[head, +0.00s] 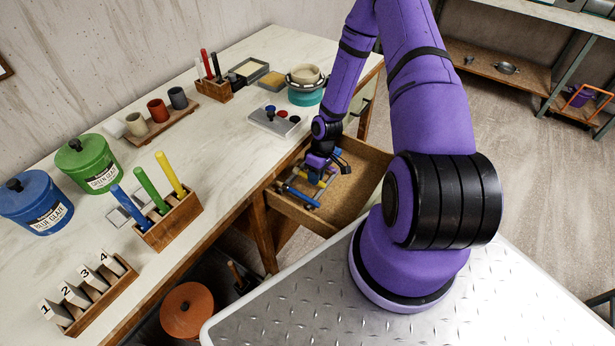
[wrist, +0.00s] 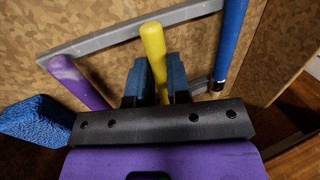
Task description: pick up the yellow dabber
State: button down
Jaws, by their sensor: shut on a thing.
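The yellow dabber (wrist: 153,48) stands between my gripper's two blue-padded fingers in the wrist view, its rounded end pointing up in the picture. My gripper (wrist: 159,82) is shut on its handle. It also shows in the head view (head: 320,172), reaching down into the open drawer. The dabber crosses a grey bar of a holder (wrist: 105,38). A purple dabber (wrist: 72,75) lies to its left and a blue one (wrist: 230,35) to its right. The dabber's lower end is hidden behind my gripper.
The open drawer (head: 362,165) has a brown speckled floor, with walls close around my gripper. A blue textured block (wrist: 35,118) lies left of the purple dabber in the wrist view. On the table, a wooden rack (head: 172,222) holds blue, green and yellow sticks.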

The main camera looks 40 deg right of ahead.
jog(key=shift+r, duration=0.1)
jog(key=shift+r, duration=0.4)
jog(key=v, duration=0.2)
jog(key=shift+s+r, duration=0.2)
jog(key=shift+r, duration=0.2)
jog(key=s+d, duration=0.1)
jog(key=d, duration=0.4)
jog(key=s+d, duration=0.2)
jog(key=d, duration=0.4)
jog(key=s+d, duration=0.1)
jog(key=d, duration=0.4)
jog(key=shift+s+d+f, duration=0.1)
jog(key=shift+s+d, duration=0.25)
jog(key=shift+s, duration=0.05)
dwell(0.9)
